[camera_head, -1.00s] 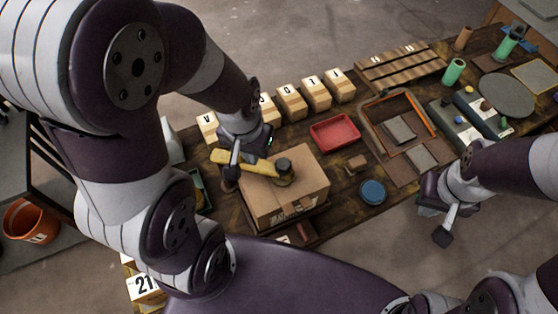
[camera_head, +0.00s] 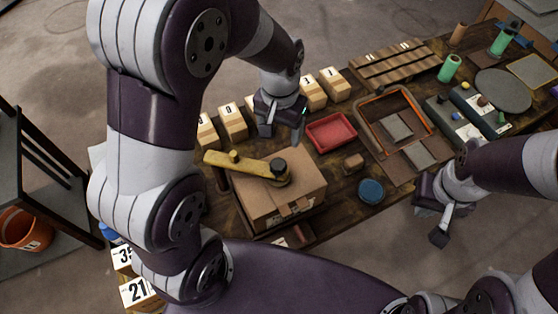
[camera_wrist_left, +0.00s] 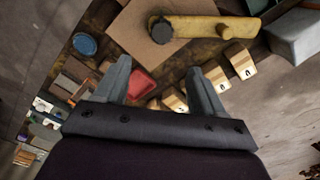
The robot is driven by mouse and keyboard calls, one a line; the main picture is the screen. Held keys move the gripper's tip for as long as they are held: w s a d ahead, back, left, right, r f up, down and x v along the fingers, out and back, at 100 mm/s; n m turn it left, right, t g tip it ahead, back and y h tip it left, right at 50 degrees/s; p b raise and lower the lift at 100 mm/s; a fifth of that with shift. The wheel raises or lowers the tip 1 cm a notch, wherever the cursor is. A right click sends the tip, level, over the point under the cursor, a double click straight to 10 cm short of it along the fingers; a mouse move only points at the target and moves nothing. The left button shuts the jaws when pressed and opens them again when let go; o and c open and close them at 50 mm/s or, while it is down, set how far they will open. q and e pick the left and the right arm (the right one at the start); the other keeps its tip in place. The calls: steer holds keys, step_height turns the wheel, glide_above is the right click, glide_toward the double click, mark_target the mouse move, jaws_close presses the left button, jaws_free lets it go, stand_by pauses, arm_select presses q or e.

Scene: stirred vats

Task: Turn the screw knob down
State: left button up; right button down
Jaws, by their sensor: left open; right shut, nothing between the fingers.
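A yellow bar (camera_head: 237,164) lies across the top of a cardboard box (camera_head: 282,212), its left end reaching past the box edge. A dark round knob (camera_head: 279,166) stands at its right end and a small peg (camera_head: 234,156) near its left end. The bar (camera_wrist_left: 203,27) and dark knob (camera_wrist_left: 161,30) also show in the left wrist view. I cannot tell for sure which part is the screw knob. My left gripper (camera_head: 283,128) is open and empty, beyond the box and apart from the bar. My right gripper (camera_head: 440,236) is shut and empty, off the table's front edge.
A red tray (camera_head: 331,132) lies just right of my left gripper. Several numbered blocks (camera_head: 232,122) line the back edge. A blue round lid (camera_head: 371,191) and an orange-edged frame (camera_head: 394,122) are further right. Grey boxes with small knobs (camera_head: 481,100) stand at the right.

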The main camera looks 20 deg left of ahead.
mark_target(278, 164)
arm_select(q)
steer(key=f, duration=0.8)
steer(key=s+f+p, duration=0.1)
steer(key=f, duration=0.3)
steer(key=shift+a+f, duration=0.1)
steer(key=shift+a, duration=0.05)
steer(key=shift+w, duration=0.1)
steer(key=c, duration=1.1)
